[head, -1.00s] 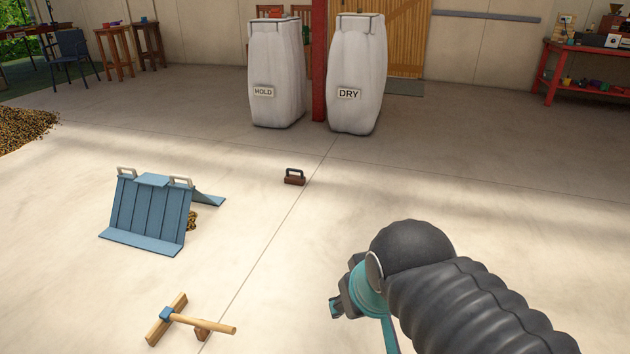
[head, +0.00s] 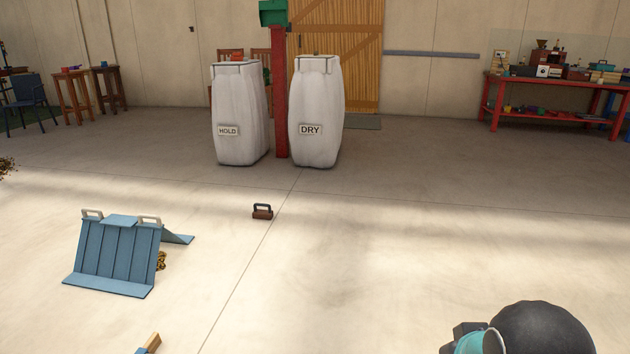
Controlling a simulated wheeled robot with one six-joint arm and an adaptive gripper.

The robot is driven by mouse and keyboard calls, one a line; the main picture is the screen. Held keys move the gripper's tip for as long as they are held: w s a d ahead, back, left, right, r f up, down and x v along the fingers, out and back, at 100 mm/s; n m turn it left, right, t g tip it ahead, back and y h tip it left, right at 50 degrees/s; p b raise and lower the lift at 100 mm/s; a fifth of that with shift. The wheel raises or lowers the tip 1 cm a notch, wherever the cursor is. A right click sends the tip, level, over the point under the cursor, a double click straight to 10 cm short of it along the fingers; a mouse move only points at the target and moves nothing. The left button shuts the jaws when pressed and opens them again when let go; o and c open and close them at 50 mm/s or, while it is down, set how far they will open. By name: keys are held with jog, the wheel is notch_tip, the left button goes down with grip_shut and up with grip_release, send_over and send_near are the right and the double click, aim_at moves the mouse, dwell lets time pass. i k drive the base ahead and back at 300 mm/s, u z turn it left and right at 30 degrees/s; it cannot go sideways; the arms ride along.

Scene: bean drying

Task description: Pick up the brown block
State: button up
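The brown block (head: 262,213) is small, with a dark arched handle on top. It stands upright on the pale concrete floor, in front of the two sacks and left of the picture's middle. Nothing touches it. My arm's end (head: 490,338) shows only in part at the bottom right, as a dark rounded joint and a teal piece. The fingertips are out of the picture below. My arm is well apart from the block, nearer the camera and to its right.
A blue folded panel stand (head: 112,252) with pale handles is left of the block. A wooden tool (head: 149,343) shows at the bottom edge. White sacks marked HOLD (head: 240,105) and DRY (head: 317,110) flank a red post (head: 281,110). The floor at centre and right is clear.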

aim_at(257, 214)
jog(key=u, duration=0.6)
jog(key=i, duration=1.7)
jog(key=u, duration=0.4)
jog(key=i, duration=2.25)
jog(key=z, duration=0.45)
jog(key=i, duration=0.35)
jog(key=z, duration=0.15)
